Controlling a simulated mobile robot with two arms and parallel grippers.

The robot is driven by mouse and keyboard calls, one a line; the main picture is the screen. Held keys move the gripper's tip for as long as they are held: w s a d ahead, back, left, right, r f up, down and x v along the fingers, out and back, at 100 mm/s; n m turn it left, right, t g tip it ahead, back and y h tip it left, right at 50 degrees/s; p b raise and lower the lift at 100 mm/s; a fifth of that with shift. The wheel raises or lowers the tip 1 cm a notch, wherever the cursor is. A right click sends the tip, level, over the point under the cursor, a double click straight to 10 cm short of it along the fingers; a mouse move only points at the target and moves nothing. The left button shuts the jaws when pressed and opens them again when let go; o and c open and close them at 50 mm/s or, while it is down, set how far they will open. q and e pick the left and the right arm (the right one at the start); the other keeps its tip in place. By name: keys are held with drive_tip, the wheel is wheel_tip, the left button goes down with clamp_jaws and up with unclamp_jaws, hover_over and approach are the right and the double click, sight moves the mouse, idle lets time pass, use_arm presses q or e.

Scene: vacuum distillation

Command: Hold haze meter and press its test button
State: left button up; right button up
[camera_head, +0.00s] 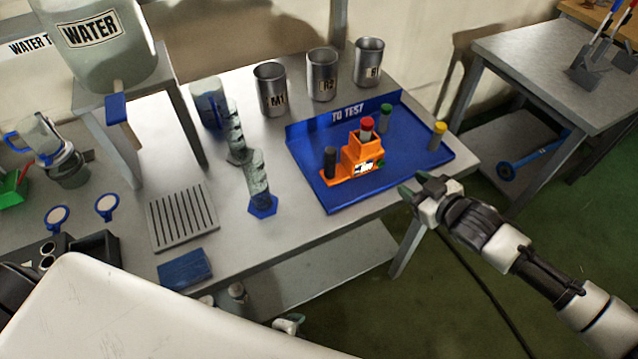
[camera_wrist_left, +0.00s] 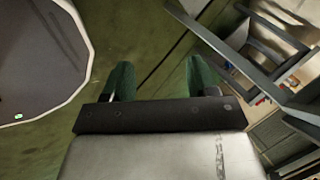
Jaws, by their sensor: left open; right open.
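The orange haze meter (camera_head: 362,158) stands upright on the blue "TO TEST" tray (camera_head: 410,155). A red-capped vial (camera_head: 367,128) sits in its top and a dark cylinder (camera_head: 330,162) stands at its left end. It has a small pale panel on its front; I cannot make out the test button. My right gripper (camera_head: 427,189) is open and empty, just off the tray's front right edge, apart from the meter. My left gripper (camera_head: 289,326) is low, below the table's front edge, mostly hidden by my body. In the left wrist view its green fingers (camera_wrist_left: 160,72) are apart with nothing between them.
Metal beakers (camera_head: 321,75) line the back. A glass cylinder on a blue foot (camera_head: 259,185) stands left of the tray. A slotted rack (camera_head: 182,217) and blue block (camera_head: 185,268) lie further left.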

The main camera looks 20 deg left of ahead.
use_arm(q)
drive_tip(key=w+d+r+m+t+h, duration=0.2)
drive_tip(key=w+d+r+m, duration=0.2)
drive_tip(key=r+m, duration=0.4)
drive_tip(key=w+d+r+m+t+h, duration=0.2)
drive_tip(key=w+d+r+m, duration=0.25)
drive_tip(key=r, duration=0.45)
drive_tip(key=w+d+r+m+t+h, duration=0.1)
drive_tip(key=w+d+r+m+t, duration=0.25)
drive_tip(key=r+m, duration=0.5)
wheel_tip(320, 180, up, 4)
drive_tip(key=w+r+m, duration=0.1)
drive_tip(key=w+m, duration=0.1)
drive_tip(key=n+t+y, duration=0.4)
drive_tip(key=y, duration=0.3)
approach(333, 149)
drive_tip(key=shift+w+a+f+g, duration=0.1)
drive_tip(key=shift+w+f+g, duration=0.2)
drive_tip(key=shift+f, duration=0.2)
drive_tip(key=shift+w+a, duration=0.1)
drive_tip(key=shift+w, duration=0.25)
drive_tip(key=w, duration=1)
